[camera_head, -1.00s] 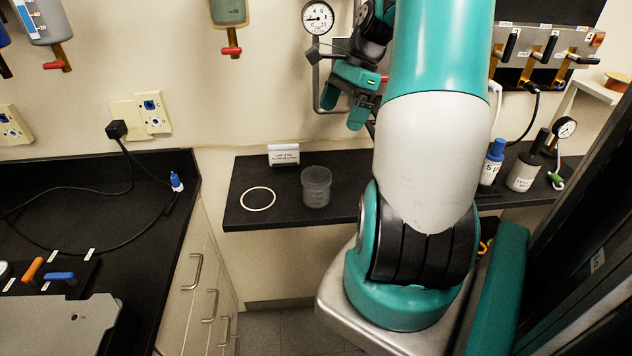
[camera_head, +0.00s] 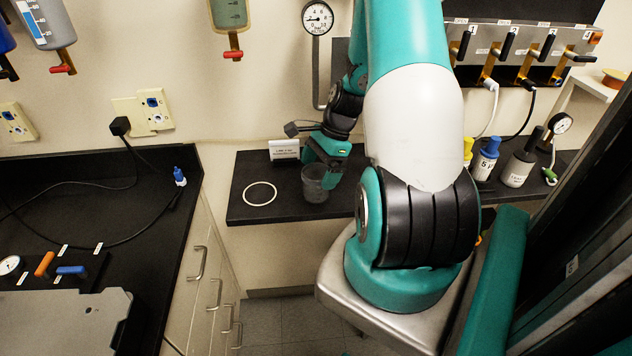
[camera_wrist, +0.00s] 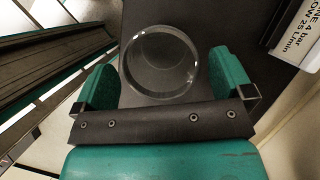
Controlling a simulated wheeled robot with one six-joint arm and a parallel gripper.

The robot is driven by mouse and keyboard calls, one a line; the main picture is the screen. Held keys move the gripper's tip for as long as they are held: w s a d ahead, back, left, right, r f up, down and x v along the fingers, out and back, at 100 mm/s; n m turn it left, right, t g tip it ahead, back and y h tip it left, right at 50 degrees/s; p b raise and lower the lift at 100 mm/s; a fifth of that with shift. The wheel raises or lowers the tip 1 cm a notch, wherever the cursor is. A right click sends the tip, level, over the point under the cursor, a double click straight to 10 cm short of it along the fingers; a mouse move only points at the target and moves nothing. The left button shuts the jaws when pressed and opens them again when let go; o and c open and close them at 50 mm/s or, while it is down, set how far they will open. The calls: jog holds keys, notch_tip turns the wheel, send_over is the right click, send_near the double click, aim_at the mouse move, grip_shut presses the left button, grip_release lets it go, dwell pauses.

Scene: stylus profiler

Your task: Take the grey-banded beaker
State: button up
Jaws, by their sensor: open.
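A clear grey beaker (camera_head: 315,186) stands upright on the dark shelf, right of a white ring. My gripper (camera_head: 326,165) has come down over it from above and hides part of its rim. In the wrist view the beaker's round mouth (camera_wrist: 160,64) lies between the two green fingers of my gripper (camera_wrist: 162,82). The fingers are open, one on each side, with a small gap showing. Whether the beaker carries a grey band cannot be told.
The white ring (camera_head: 260,193) lies flat on the dark shelf (camera_head: 240,213). A small sign (camera_head: 284,150) stands behind the beaker. Bottles with blue (camera_head: 487,160) and black (camera_head: 520,168) caps stand right of my arm. A black-topped counter (camera_head: 60,225) is at left.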

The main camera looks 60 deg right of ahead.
jog(key=shift+x, duration=0.95)
jog(key=shift+c, duration=0.3)
jog(key=c, duration=1)
jog(key=shift+r, duration=0.1)
notch_tip(320, 180, up, 20)
jog(key=b, duration=0.2)
